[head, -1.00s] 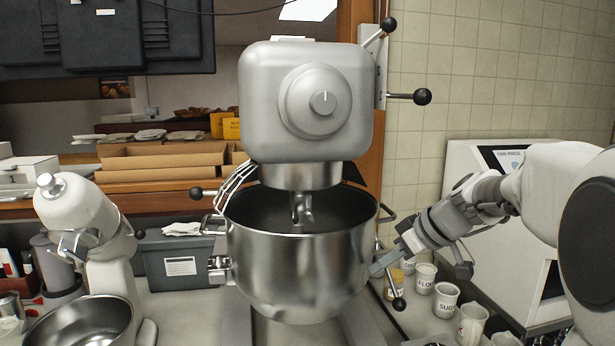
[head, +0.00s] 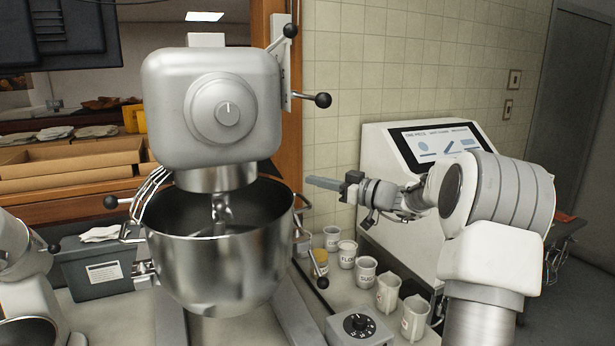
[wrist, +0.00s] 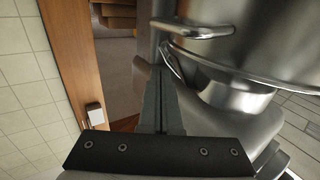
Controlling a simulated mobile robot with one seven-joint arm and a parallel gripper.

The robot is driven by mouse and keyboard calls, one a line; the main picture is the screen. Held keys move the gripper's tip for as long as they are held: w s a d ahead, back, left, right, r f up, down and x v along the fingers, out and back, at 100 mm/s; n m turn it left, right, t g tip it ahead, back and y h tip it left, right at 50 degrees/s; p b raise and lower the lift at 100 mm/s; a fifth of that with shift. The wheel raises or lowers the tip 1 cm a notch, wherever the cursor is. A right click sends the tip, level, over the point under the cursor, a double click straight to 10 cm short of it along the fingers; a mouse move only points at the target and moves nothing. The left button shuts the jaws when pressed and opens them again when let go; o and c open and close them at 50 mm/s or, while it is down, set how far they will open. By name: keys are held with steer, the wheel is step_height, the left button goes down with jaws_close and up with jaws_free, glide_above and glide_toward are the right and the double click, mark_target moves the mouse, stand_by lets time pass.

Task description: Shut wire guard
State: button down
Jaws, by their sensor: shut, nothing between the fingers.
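The wire guard (head: 152,194) is a set of thin bent steel rods. It is bunched at the left side of the mixer, above the bowl's left rim, and leaves the front of the bowl uncovered. A black knob (head: 110,202) sticks out to its left. The steel bowl (head: 215,265) sits under the grey mixer head (head: 212,110), with a beater hanging into it. My gripper (head: 310,183) is shut and empty, right of the bowl at about rim height. In the wrist view its closed fingers (wrist: 160,85) point past a steel bowl handle (wrist: 190,28). The guard cannot be made out there.
Black-knobbed levers (head: 322,100) stick out at the mixer's right. Several white labelled cups (head: 367,270) stand on the counter below my arm, beside a dial box (head: 358,326). A white machine with a screen (head: 430,145) is behind. A grey bin (head: 98,270) stands left.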

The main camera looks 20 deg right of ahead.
steer(key=p+x, duration=0.4)
steer(key=x, duration=0.7)
steer(key=shift+w, duration=0.2)
steer(key=shift+a, duration=0.1)
steer(key=shift+w+a+f+n+g+y+b, duration=0.1)
steer(key=shift+w+a+n+g+y+b, duration=0.25)
steer(key=shift+w+y+b, duration=0.35)
steer(key=shift+w+a+n+g+y+b, duration=0.2)
steer(key=shift+w+n+g+y+b, duration=0.2)
steer(key=shift+b, duration=0.55)
